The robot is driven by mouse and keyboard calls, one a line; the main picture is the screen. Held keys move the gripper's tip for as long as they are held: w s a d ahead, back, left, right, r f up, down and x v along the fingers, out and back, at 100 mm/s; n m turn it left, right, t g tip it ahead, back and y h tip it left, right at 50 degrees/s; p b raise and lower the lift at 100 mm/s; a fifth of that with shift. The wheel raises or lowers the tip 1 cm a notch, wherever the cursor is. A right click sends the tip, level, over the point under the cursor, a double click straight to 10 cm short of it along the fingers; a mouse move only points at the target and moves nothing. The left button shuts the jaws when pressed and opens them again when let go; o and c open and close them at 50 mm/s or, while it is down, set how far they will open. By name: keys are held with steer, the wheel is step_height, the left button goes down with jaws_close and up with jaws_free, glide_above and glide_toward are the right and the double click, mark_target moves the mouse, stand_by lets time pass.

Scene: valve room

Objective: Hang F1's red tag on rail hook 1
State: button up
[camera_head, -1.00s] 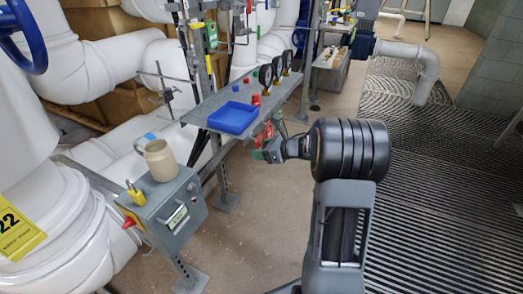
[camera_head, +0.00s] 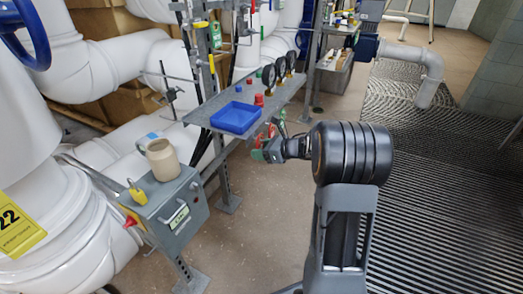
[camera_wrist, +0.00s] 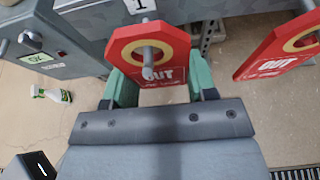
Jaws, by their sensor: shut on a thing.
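A red tag (camera_wrist: 135,45) with a yellow-ringed hole and the word OUT fills the top middle of the wrist view. A grey peg end shows at its hole, below a white label "1" (camera_wrist: 140,5) on the rail; whether the tag's weight rests on the peg I cannot tell. My gripper (camera_wrist: 160,88), with green fingers, is shut on the lower part of this tag.
A second red OUT tag (camera_wrist: 275,50) hangs close to the right. The blue tray (camera_head: 235,118) and gauges (camera_head: 270,77) are on the shelf. A grey box (camera_head: 172,215) carries a beige mug (camera_head: 162,160) and a yellow padlock (camera_head: 138,193).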

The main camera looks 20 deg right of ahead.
steer(key=shift+f+b, duration=0.35)
steer(key=shift+b, duration=0.15)
stand_by(0.4)
steer(key=o, duration=0.8)
steer(key=shift+o, duration=0.2)
